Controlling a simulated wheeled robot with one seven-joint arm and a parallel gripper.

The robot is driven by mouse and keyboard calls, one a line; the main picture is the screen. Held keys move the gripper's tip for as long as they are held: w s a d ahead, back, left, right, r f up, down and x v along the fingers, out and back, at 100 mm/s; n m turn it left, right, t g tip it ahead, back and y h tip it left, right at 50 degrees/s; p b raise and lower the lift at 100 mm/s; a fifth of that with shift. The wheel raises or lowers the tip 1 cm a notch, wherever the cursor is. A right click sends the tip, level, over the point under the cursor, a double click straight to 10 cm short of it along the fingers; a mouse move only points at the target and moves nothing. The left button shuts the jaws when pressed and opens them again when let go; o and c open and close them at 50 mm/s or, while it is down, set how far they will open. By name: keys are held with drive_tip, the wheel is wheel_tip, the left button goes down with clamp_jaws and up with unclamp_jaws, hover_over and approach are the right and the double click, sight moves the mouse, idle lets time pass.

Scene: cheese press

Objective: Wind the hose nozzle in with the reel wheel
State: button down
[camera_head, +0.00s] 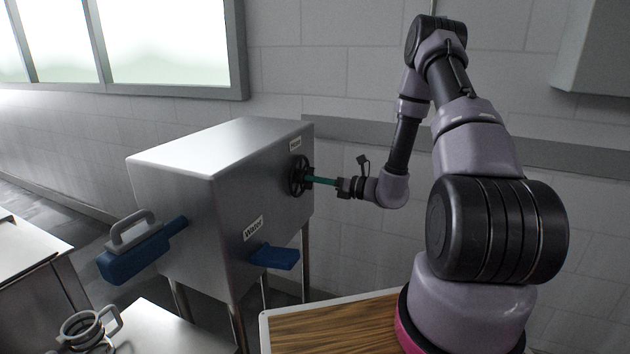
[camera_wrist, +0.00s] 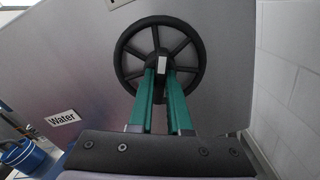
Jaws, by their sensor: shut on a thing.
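The reel wheel (camera_head: 299,176) is a black spoked wheel on the right face of a steel cabinet. It fills the upper middle of the wrist view (camera_wrist: 122,62). My gripper (camera_head: 311,181) reaches it from the right, and its green fingers are shut on the wheel's hub, with a small pale piece between the tips (camera_wrist: 162,68). A blue body with a grey handle (camera_head: 127,264), apparently the hose nozzle, sticks out from the cabinet's left face. No loose hose is visible.
The steel cabinet (camera_head: 192,158) stands on legs. A "Water" label (camera_head: 253,229) is above a blue lever-like piece (camera_head: 275,257) on its right face. A wooden-topped surface (camera_head: 330,325) is in front. A metal table with grey handled parts (camera_head: 85,332) is at lower left.

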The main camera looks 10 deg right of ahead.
drive_tip(key=shift+n, duration=1.8)
drive_tip(key=c, duration=0.9)
unclamp_jaws()
drive_tip(key=shift+o, duration=0.2)
drive_tip(key=v, duration=1.1)
